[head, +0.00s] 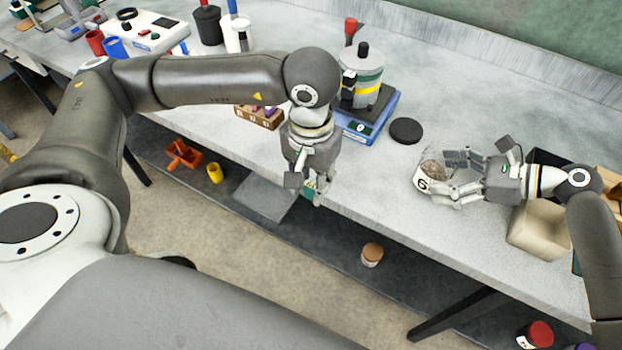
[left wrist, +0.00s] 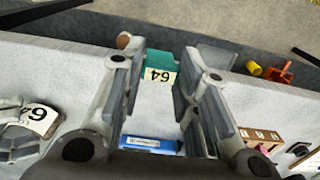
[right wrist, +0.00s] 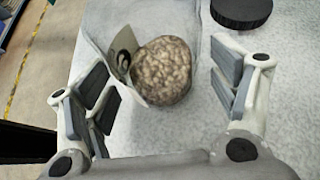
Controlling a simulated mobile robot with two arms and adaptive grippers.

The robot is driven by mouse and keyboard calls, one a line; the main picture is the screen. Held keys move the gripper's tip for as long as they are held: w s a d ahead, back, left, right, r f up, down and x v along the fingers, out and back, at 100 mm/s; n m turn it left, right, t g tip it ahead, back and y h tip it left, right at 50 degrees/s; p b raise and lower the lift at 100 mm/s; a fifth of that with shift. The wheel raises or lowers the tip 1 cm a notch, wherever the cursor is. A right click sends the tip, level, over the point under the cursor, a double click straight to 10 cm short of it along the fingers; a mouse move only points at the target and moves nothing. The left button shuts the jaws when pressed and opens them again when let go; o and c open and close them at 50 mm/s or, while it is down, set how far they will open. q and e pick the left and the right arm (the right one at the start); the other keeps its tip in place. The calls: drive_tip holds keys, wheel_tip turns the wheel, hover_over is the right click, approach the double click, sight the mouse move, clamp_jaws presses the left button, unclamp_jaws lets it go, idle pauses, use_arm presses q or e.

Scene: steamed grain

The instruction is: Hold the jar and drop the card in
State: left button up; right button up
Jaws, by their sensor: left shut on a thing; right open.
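The jar (head: 424,178) is clear with brown grain inside and a white numbered label, on the bench near its front edge. In the right wrist view the jar (right wrist: 163,70) is between and ahead of my open right gripper's fingers (right wrist: 155,90). In the head view that right gripper (head: 452,178) comes from the right. My left gripper (head: 312,190) is shut on the green card (left wrist: 159,66), which has a yellow patch marked 64. It holds the card by the bench's front edge, left of the jar and apart from it.
A black round lid (head: 406,131) lies behind the jar. A blue scale (head: 372,125) with a grey canister (head: 362,75) stands behind my left gripper. A beige bin (head: 540,228) is at the right. The bench between card and jar is clear.

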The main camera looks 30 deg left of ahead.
use_arm(q)
drive_tip(key=shift+s+r, duration=0.15)
drive_tip(key=shift+r, duration=0.2)
use_arm(e)
drive_tip(key=shift+s+a+f, duration=0.1)
drive_tip(key=shift+a+f, duration=0.1)
drive_tip(key=shift+a, duration=0.4)
drive_tip(key=shift+a+f, duration=0.15)
drive_tip(key=shift+f, duration=0.1)
drive_tip(key=c, duration=0.7)
use_arm(q)
drive_tip(key=w+d+r, duration=1.5)
drive_tip(key=w+d, duration=0.3)
drive_tip(key=d, duration=0.1)
wheel_tip(320, 180, down, 11)
drive_tip(key=shift+r, duration=0.15)
